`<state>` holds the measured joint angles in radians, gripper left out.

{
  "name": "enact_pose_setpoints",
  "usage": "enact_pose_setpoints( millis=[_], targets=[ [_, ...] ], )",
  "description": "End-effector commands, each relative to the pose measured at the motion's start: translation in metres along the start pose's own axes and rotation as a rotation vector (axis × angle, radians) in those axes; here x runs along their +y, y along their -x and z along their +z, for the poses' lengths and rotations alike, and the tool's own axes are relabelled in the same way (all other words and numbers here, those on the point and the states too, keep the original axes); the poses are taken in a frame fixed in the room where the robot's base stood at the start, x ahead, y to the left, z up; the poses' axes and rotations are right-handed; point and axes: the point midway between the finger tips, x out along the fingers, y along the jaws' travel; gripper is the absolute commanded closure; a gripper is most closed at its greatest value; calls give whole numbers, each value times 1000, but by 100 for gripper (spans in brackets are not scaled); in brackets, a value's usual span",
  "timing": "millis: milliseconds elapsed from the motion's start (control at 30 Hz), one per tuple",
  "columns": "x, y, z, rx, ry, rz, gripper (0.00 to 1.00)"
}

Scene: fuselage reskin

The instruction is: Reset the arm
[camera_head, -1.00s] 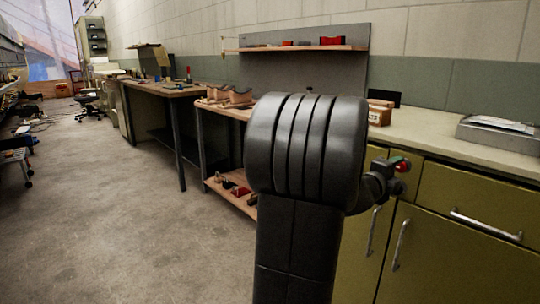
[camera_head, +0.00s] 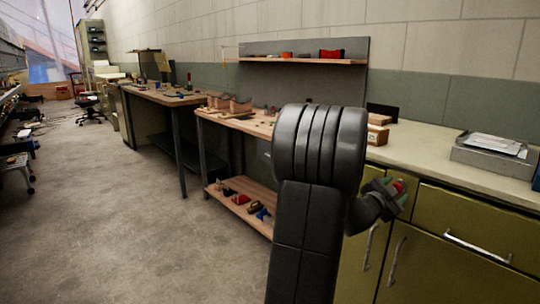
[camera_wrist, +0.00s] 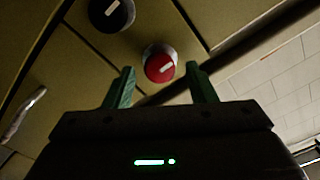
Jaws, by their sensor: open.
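My arm stands in the middle of the head view, in front of the bench and cabinets. My gripper (camera_head: 391,189) is at its right side, close to the olive cabinet front. In the wrist view my gripper (camera_wrist: 160,73) has its two green fingers apart. A red knob (camera_wrist: 159,66) with a pale mark shows between and beyond the fingertips. I cannot tell whether the fingers touch it. A black knob (camera_wrist: 111,12) sits up and left of it on the olive panel. Nothing shows as held.
A pale countertop (camera_head: 437,158) with a grey tray (camera_head: 487,157) runs above the olive cabinets (camera_head: 462,215) on the right. A wooden workbench (camera_head: 258,126) with a lower shelf stands behind my arm.

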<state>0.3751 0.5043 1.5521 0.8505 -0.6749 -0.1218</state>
Motion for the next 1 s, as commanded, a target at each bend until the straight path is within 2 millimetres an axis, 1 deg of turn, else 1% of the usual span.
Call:
enact_pose_setpoints(
  millis=[33, 300, 500, 700, 1000],
  targets=[
    [-2, 0, -2, -3, 49, 1, 49],
    [-4, 0, -3, -1, 329, 1, 49],
    [-3, 0, -1, -1, 499, 0, 49],
    [-2, 0, 0, -1, 590, 0, 49],
    [-2, 0, 1, 0, 608, 0, 49]
  ],
)
